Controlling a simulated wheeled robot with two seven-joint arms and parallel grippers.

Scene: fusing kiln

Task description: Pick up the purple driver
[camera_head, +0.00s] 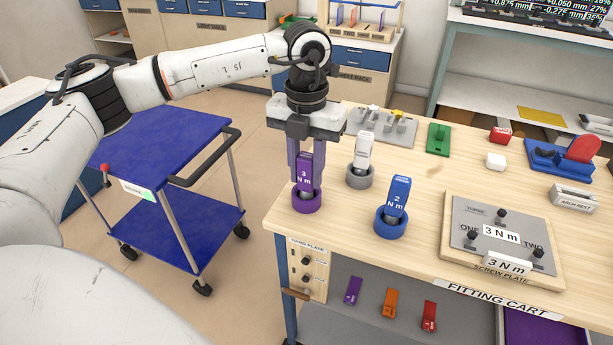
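The purple driver (304,172), marked 3 N m, stands upright in a purple ring holder (306,202) at the left front corner of the fitting cart's wooden top. My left gripper (305,165) points down over it, with one finger on each side of its handle. The fingers look very close to the handle, but I cannot tell whether they press on it. The driver's lower end is hidden inside the ring. My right gripper is not in view.
A blue driver (398,196) in a blue ring and a grey driver (364,150) in a grey ring stand close on the right. A screw plate (470,262) lies further right. A blue trolley (150,150) stands left of the cart.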

